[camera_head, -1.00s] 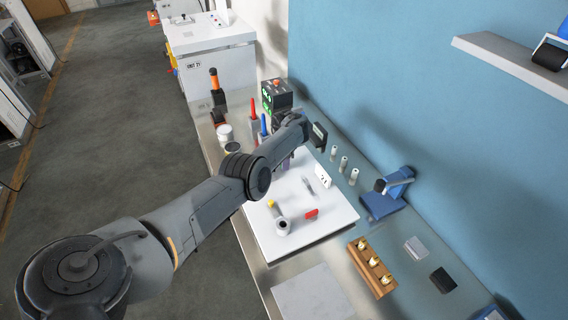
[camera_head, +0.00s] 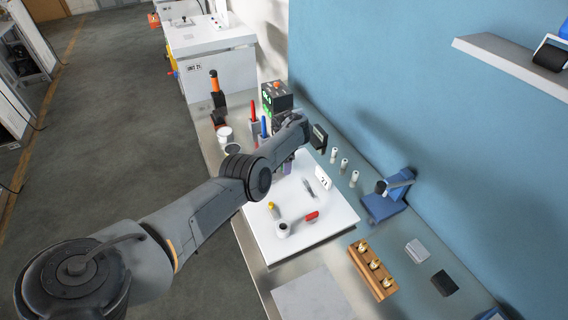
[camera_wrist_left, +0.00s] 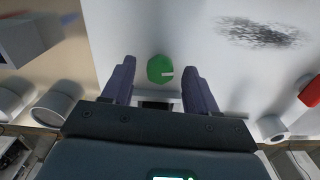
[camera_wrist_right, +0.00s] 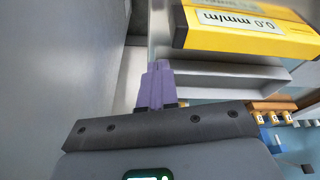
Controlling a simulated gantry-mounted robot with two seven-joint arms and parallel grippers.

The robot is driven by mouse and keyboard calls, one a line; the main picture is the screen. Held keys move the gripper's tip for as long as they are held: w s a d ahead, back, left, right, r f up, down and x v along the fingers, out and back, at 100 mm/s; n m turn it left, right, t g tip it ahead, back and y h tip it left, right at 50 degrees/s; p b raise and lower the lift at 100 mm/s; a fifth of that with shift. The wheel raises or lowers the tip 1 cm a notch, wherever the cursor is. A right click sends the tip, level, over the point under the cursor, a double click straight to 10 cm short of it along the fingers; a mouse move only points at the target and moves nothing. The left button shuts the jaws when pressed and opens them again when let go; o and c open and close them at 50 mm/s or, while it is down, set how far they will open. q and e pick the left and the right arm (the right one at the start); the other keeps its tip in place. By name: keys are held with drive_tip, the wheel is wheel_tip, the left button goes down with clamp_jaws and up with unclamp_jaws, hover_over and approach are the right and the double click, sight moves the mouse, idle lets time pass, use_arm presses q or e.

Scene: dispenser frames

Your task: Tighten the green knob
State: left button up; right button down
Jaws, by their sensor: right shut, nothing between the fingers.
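The green knob (camera_wrist_left: 160,69) is round with a pale pointer mark and sits on a white panel (camera_wrist_left: 225,60) in the left wrist view. My left gripper (camera_wrist_left: 159,66) is open, with one purple finger on each side of the knob and a visible gap to both. In the head view the left gripper (camera_head: 287,167) is over the far end of the white panel (camera_head: 255,220), and the arm hides the knob there. My right gripper (camera_wrist_right: 157,68) is shut and empty in the right wrist view, beside a yellow level (camera_wrist_right: 245,32). It is out of the head view.
A red-handled valve (camera_head: 311,216) stands on the panel's near part. A wooden block with brass fittings (camera_head: 372,270) and a blue device (camera_head: 386,203) are to the right. Red and blue-handled tools and a black box with a green display (camera_head: 268,98) stand behind the arm.

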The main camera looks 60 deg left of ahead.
use_arm(q)
wheel_tip(320, 180, up, 11)
drive_tip(key=p, duration=0.2)
drive_tip(key=shift+p, duration=0.4)
drive_tip(key=shift+f, duration=0.1)
idle(0.4)
